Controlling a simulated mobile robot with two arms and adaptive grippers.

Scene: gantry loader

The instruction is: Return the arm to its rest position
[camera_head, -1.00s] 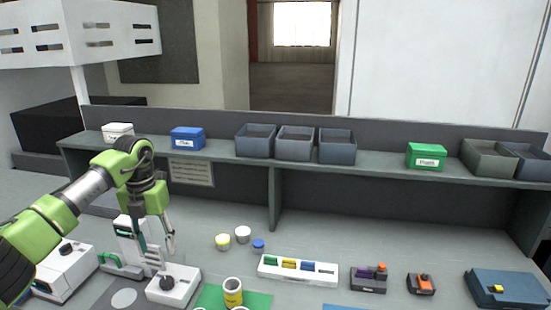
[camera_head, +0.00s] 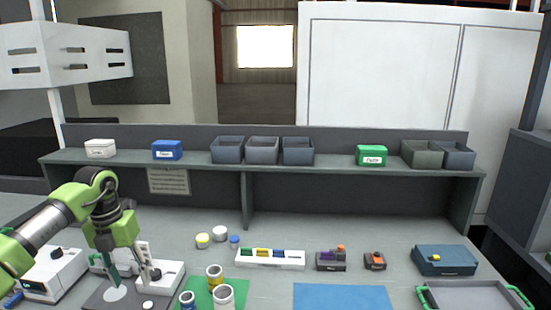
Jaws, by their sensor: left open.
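My left arm is green and grey and comes in from the left edge. My left gripper (camera_head: 129,268) points down, open, over the white bench device on a dark base (camera_head: 120,297) at the front left. Its fingers overlap the device in the picture, so I cannot tell whether they touch it. I see nothing held between them. My right gripper is not in view.
A white machine (camera_head: 54,273) stands left of the gripper. Open cups (camera_head: 224,297) stand on a green mat (camera_head: 201,286). A white rack (camera_head: 270,259) and a blue mat (camera_head: 342,297) lie further right. A shelf (camera_head: 330,168) with bins runs behind.

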